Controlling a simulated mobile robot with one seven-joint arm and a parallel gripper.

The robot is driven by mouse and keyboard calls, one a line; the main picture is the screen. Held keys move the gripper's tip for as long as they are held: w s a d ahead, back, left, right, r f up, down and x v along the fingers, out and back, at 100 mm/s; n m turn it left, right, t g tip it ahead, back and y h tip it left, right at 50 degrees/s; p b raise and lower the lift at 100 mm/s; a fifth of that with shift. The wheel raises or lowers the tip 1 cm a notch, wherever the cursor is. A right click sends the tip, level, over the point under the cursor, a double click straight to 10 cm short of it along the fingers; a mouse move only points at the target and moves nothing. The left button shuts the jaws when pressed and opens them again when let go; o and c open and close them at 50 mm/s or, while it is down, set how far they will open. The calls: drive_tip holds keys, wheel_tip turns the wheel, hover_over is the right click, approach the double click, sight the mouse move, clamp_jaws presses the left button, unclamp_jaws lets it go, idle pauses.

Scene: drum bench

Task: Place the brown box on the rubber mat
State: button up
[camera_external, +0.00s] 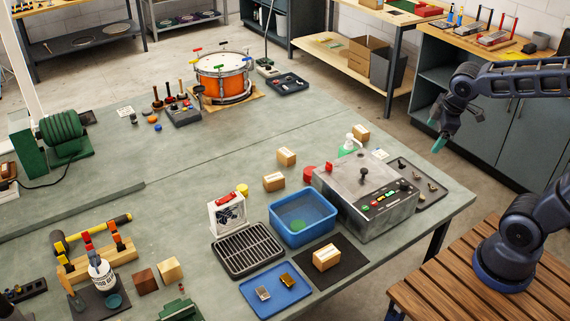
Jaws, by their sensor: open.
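Several small tan-brown boxes with light labels are on the green bench, and I cannot tell which one the task means. One box (326,257) sits on a flat black mat (352,268), which looks like the rubber mat, at the front edge. My gripper (439,137) is open and empty, with teal fingertips, in the air beyond the bench's right edge, apart from every box.
A grey metal machine (365,195) and a blue bin (303,218) stand behind the mat. A blue tray (275,288) with two small blocks and a black rack (248,249) lie to its left. Brown wood cubes (145,280) sit farther left.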

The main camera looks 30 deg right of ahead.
drive_tip(key=s+d+r+m+t, duration=0.1)
drive_tip(key=s+d+r+m, duration=0.1)
drive_tip(key=s+d+m, duration=0.6)
drive_tip(key=shift+s+d+m+y, duration=0.35)
drive_tip(key=shift+s+m, duration=0.1)
drive_tip(key=shift+m, duration=0.65)
